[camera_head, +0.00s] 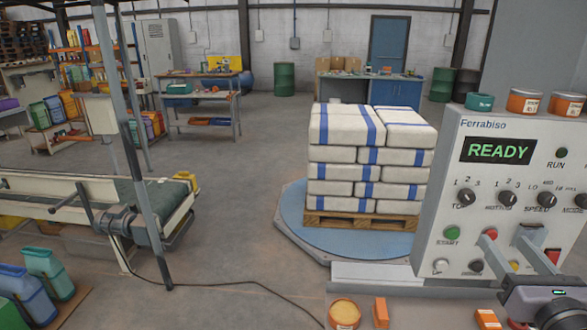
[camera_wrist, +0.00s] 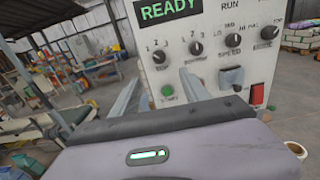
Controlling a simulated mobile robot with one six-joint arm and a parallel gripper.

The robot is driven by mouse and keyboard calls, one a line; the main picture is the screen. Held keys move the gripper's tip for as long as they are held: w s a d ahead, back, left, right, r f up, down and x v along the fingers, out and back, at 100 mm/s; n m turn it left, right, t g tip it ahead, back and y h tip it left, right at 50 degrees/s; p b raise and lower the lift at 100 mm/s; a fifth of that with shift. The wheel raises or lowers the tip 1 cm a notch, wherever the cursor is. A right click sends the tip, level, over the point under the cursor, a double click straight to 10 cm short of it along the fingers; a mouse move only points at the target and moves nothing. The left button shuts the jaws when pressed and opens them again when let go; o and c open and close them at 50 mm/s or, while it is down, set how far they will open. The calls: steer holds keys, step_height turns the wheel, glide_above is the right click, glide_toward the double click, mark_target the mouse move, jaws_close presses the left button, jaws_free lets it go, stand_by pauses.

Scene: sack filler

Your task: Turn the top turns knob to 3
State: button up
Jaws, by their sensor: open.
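The grey control panel (camera_head: 440,215) carries a row of dark knobs. The top turns knob (camera_head: 466,197) is the leftmost, under the marks 1, 2 and 3; its pointer is too small to read surely. In the wrist view the top turns knob (camera_wrist: 159,56) shows just above and between my fingertips. My gripper (camera_head: 506,237) is open and empty in front of the panel, below and right of this knob in the head view. The wrist view shows its two fingers (camera_wrist: 160,80) apart, touching no knob that I can see.
Right of it are the bottom turns knob (camera_head: 507,199), the speed knob (camera_head: 546,200) and a mode knob (camera_head: 580,201). A green start button (camera_head: 451,233) lies below. The display (camera_head: 497,150) reads READY. Stacked sacks (camera_head: 345,150) stand on a pallet at the panel's left.

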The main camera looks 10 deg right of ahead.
mark_target(469, 200)
steer(key=p+x, duration=0.3)
steer(key=x, duration=1.1)
steer(key=shift+a, duration=0.1)
steer(key=shift+w+r, duration=0.1)
steer(key=shift+w, duration=0.45)
steer(key=shift+c, duration=0.4)
jaws_close()
